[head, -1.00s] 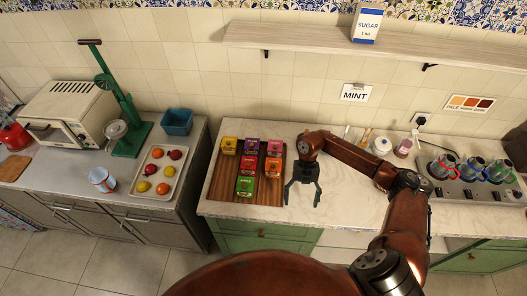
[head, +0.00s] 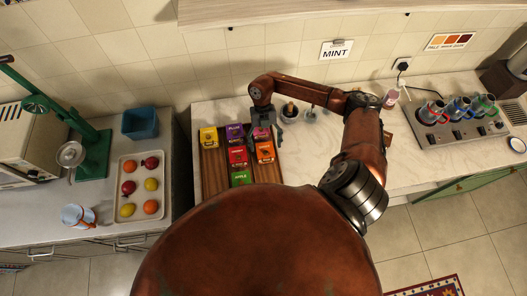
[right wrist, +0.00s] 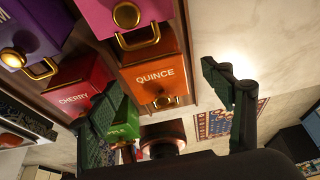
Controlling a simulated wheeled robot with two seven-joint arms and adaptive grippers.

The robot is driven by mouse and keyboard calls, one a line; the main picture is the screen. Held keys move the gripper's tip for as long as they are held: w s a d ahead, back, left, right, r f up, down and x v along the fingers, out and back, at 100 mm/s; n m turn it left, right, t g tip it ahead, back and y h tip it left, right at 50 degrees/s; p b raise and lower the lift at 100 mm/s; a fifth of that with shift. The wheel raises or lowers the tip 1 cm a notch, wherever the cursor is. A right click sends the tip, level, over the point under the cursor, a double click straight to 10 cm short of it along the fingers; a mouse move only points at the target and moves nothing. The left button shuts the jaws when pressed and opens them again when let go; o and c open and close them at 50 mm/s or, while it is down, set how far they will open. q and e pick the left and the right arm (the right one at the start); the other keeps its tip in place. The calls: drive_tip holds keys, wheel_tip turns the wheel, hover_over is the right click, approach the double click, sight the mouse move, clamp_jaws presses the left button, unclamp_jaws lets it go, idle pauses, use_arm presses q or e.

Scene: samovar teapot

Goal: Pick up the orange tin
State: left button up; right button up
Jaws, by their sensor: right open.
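The orange tin (head: 265,152), labelled QUINCE in the right wrist view (right wrist: 155,72), stands at the right side of a wooden tray (head: 213,177) with a brass knob on it. My right gripper (head: 266,137) is open, right by the orange tin and the pink tin (head: 261,133) behind it. In the right wrist view its dark green fingers spread to either side of the orange tin, the left one near the red and green tins. I cannot tell whether they touch anything. My left gripper is not in view.
Close by are the red cherry tin (head: 237,156), green apple tin (head: 241,178), purple tin (head: 235,133) and yellow tin (head: 208,138). A fruit tray (head: 127,167) stands on the left counter. The counter (head: 300,160) right of the tins is mostly clear.

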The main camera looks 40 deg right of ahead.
sight(265, 148)
drive_tip(key=x, duration=0.2)
drive_tip(key=p+x, duration=0.1)
drive_tip(key=x, duration=0.1)
drive_tip(key=shift+w+a+f, duration=0.15)
drive_tip(key=shift+a+f, duration=0.1)
drive_tip(key=shift+f, duration=0.4)
drive_tip(key=c, duration=1.4)
drive_tip(key=shift+c, duration=0.6)
drive_tip(key=shift+r, duration=0.1)
